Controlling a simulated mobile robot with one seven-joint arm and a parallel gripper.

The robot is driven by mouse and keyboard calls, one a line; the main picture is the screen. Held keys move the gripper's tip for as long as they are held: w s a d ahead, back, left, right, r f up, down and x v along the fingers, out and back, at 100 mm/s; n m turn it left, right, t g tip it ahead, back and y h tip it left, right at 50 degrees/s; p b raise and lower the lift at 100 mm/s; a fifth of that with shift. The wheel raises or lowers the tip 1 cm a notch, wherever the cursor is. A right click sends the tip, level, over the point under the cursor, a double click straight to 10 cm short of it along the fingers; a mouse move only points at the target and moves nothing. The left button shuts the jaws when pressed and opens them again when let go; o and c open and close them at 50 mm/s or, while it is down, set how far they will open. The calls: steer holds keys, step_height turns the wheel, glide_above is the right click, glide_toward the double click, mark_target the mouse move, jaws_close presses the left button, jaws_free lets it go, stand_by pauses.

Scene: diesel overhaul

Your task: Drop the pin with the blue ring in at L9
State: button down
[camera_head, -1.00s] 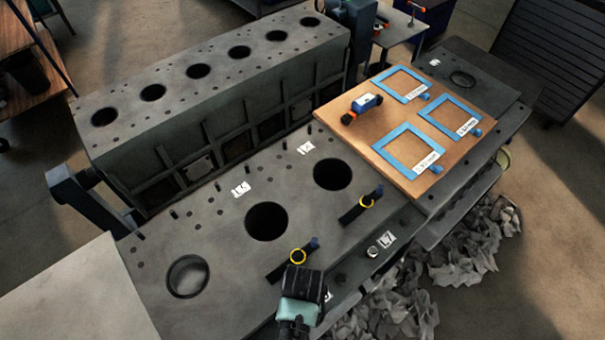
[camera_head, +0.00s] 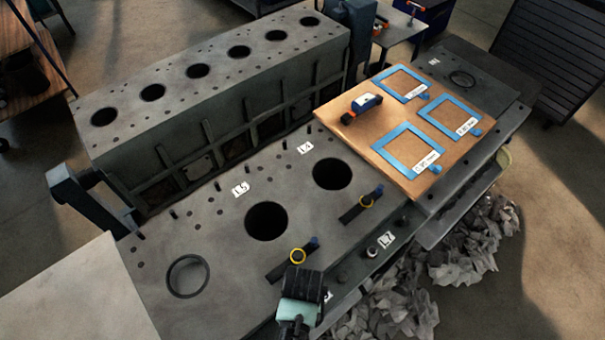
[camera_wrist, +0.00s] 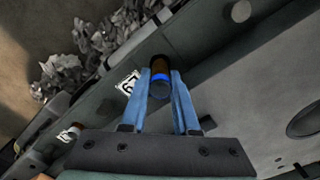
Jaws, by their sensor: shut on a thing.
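The pin with the blue ring (camera_wrist: 159,80) is between the blue fingers of my gripper (camera_wrist: 160,88) in the wrist view. Its dark brown end points away from the palm, and the blue ring sits between the fingertips. My gripper is shut on it. In the head view my gripper (camera_head: 302,284) is over the front edge of the grey deck, and its body hides the pin. A white label (camera_wrist: 128,82) lies just left of the pin in the wrist view; I cannot read it surely. In the head view a label (camera_head: 328,297) is partly hidden beside my gripper.
A label L7 (camera_head: 386,240) lies right of my gripper, with a small pale-topped cylinder (camera_head: 371,252) beside it. Large bores (camera_head: 266,221) open behind. A wooden board (camera_head: 390,120) carries blue frames.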

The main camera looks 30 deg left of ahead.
steer(key=shift+f+b, duration=0.9)
steer(key=shift+f, duration=0.6)
steer(key=shift+f, duration=0.1)
steer(key=shift+f, duration=0.25)
steer(key=shift+c, duration=0.9)
jaws_free()
steer(key=shift+r, duration=0.1)
step_height(320, 180, up, 7)
steer(key=p, duration=0.7)
stand_by(0.4)
